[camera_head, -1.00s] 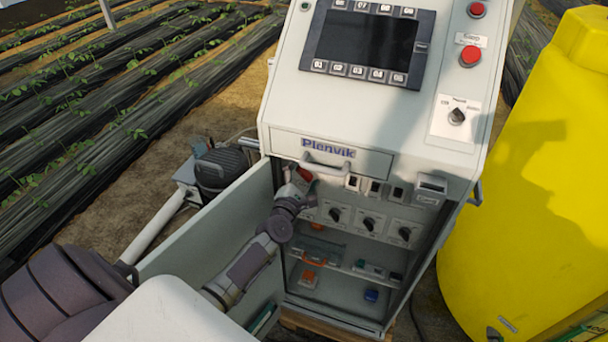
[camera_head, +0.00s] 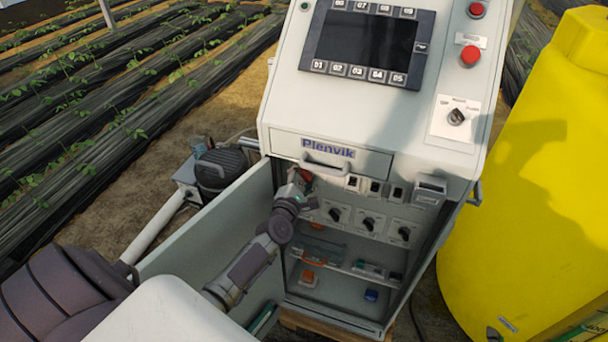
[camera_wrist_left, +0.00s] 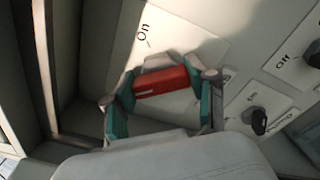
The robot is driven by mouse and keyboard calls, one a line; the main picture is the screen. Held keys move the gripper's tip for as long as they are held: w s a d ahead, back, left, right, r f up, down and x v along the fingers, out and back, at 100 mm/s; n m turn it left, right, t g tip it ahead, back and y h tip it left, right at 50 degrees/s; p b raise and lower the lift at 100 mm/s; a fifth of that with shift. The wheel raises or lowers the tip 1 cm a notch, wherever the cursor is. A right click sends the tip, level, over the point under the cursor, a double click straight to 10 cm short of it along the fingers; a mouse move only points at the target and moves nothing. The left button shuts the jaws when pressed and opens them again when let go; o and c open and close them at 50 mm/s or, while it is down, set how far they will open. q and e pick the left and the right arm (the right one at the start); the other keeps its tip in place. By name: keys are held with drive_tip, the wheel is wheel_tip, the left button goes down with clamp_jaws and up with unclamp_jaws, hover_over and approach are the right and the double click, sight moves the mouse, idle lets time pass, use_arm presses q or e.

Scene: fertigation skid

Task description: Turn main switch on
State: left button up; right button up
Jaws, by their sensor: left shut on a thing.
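The main switch has a red handle (camera_wrist_left: 160,82) in the left wrist view, on a pale plate (camera_wrist_left: 185,45) where the word "On" is readable. The handle lies roughly crosswise in that view, slightly tilted. My left gripper (camera_wrist_left: 162,90) is shut on it, with teal-lined fingers on both ends. In the head view my left gripper (camera_head: 298,184) reaches into the upper left of the open cabinet (camera_head: 350,275), and a bit of the red handle (camera_head: 306,175) shows there. The rest of the switch is hidden by the gripper. My right gripper is not in view.
Black rotary knobs (camera_head: 368,223) sit in a row right of the gripper; one knob (camera_wrist_left: 259,122) is close by in the wrist view. The open cabinet door (camera_head: 215,235) stands left of my arm. A yellow tank (camera_head: 535,200) stands right.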

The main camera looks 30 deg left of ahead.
use_arm(q)
drive_tip(key=m, duration=0.5)
drive_tip(key=shift+f+p, duration=0.1)
drive_tip(key=shift+p, duration=0.2)
drive_tip(key=m, duration=0.3)
drive_tip(key=m+p, duration=0.1)
drive_tip(key=m, duration=0.3)
drive_tip(key=shift+f, duration=0.1)
drive_tip(key=m, duration=0.4)
drive_tip(key=shift+m, duration=0.3)
drive_tip(key=o, duration=1.2)
drive_tip(key=shift+c, duration=0.2)
drive_tip(key=v, duration=1.2)
drive_tip(key=shift+f+m, duration=0.1)
drive_tip(key=shift+m, duration=0.2)
